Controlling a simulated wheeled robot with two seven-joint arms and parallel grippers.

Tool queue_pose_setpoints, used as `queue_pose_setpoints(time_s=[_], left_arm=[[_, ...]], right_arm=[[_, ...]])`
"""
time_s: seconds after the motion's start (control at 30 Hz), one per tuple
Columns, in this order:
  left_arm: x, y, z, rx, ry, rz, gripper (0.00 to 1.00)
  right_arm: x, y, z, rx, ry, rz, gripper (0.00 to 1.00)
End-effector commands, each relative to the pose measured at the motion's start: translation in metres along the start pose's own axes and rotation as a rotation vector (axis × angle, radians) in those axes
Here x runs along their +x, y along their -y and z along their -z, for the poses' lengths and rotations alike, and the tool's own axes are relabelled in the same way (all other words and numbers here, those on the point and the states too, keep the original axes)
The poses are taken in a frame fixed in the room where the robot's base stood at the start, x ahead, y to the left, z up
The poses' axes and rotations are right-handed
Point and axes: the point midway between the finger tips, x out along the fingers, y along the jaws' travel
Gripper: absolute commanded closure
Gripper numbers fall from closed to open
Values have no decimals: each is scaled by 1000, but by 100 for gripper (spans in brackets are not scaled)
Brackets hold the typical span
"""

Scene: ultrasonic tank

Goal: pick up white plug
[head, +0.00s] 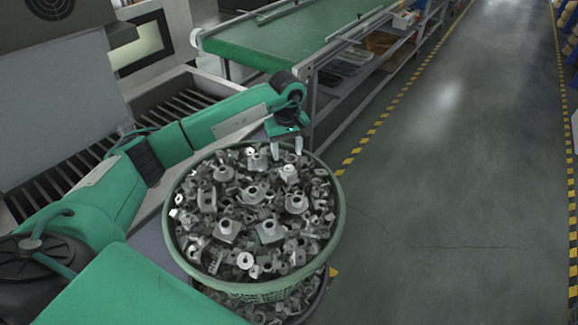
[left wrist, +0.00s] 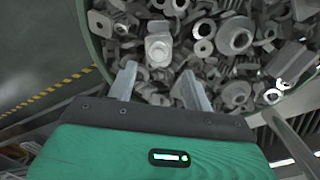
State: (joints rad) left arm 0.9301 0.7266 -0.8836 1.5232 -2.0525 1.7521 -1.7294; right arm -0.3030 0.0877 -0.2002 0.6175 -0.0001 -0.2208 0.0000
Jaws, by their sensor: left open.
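Many grey metal parts fill a round green basket (head: 254,288). A paler, whitish blocky piece, which looks like the white plug (head: 289,173), lies on top of the heap near the basket's far right side. It also shows in the left wrist view (left wrist: 158,48), just beyond the fingertips, with a round opening facing up. My left gripper (head: 287,147) is over the far part of the basket, pointing down, just above this piece. In the left wrist view the gripper (left wrist: 159,84) has its two fingers apart with nothing held between them. My right gripper does not show.
A second container of parts (head: 305,300) is partly hidden under the basket. A green conveyor belt (head: 290,42) stands at the back, with a slatted metal rack (head: 60,180) at the left. The floor (head: 450,180) on the right is clear.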

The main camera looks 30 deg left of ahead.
Motion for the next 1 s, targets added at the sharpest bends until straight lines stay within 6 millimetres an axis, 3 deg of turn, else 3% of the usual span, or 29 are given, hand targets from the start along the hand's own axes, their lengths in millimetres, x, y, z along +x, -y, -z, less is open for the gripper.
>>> queue_pose_setpoints(time_s=[0.13,0.43,0.73,0.9,1.0], left_arm=[[9,-2,-3,1,3,2,49],[46,-4,-5,-1,2,1,49],[52,-4,-5,0,-1,0,49],[52,-4,-5,0,-1,0,82],[52,-4,-5,0,-1,0,96]], right_arm=[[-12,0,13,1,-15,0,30],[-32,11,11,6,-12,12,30],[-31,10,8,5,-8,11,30],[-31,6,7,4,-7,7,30],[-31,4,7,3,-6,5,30]])
